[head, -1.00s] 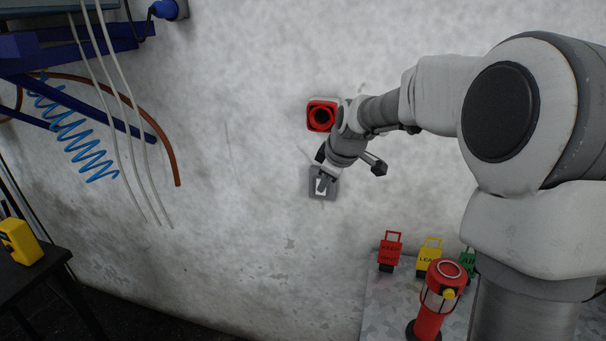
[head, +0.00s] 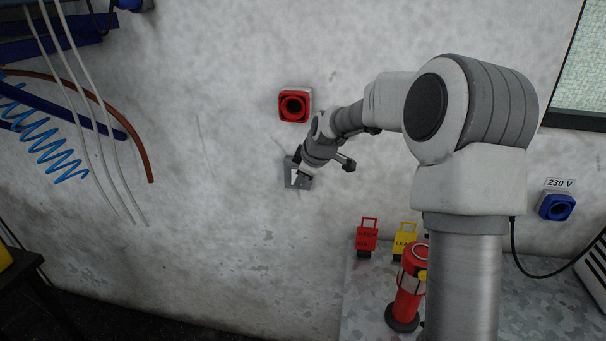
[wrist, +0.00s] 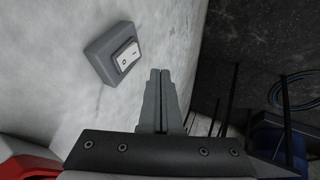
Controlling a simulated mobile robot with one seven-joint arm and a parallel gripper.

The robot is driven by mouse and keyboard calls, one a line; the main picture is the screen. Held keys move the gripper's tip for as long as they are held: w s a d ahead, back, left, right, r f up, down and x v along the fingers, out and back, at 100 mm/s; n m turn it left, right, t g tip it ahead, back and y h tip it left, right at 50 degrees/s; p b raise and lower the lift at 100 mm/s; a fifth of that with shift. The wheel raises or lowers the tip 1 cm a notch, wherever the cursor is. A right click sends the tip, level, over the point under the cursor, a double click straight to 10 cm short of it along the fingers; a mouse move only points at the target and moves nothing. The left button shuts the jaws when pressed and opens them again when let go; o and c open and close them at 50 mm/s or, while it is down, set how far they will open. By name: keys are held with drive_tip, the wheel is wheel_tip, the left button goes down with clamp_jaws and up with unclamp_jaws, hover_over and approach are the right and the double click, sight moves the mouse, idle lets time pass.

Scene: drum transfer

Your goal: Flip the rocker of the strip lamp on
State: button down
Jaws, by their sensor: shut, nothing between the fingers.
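A grey switch box (wrist: 106,59) with a white rocker (wrist: 128,56) is fixed to the pale wall. The rocker carries two dark marks; which way it is tipped I cannot tell. In the head view the switch box (head: 290,172) is partly hidden by my gripper (head: 297,174). In the wrist view my gripper (wrist: 160,72) has its two fingers together with nothing between them. The fingertips are beside the box, to its right in that view, with a visible space between. The strip lamp itself is not identifiable in these frames.
A metal bench (head: 368,305) below right holds a red lantern (head: 408,290) and red and yellow tags. Cables and a blue coiled hose (head: 45,150) hang at left. A blue socket (head: 557,207) is at right.

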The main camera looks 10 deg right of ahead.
drive_tip(key=w+f, duration=0.5)
drive_tip(key=w, duration=0.1)
drive_tip(key=shift+w+d+p, duration=0.35)
drive_tip(key=shift+w+d+f+t+b, duration=0.15)
drive_tip(key=shift+t+b, duration=0.15)
drive_tip(key=shift+b, duration=0.65)
drive_tip(key=shift+r, duration=0.25)
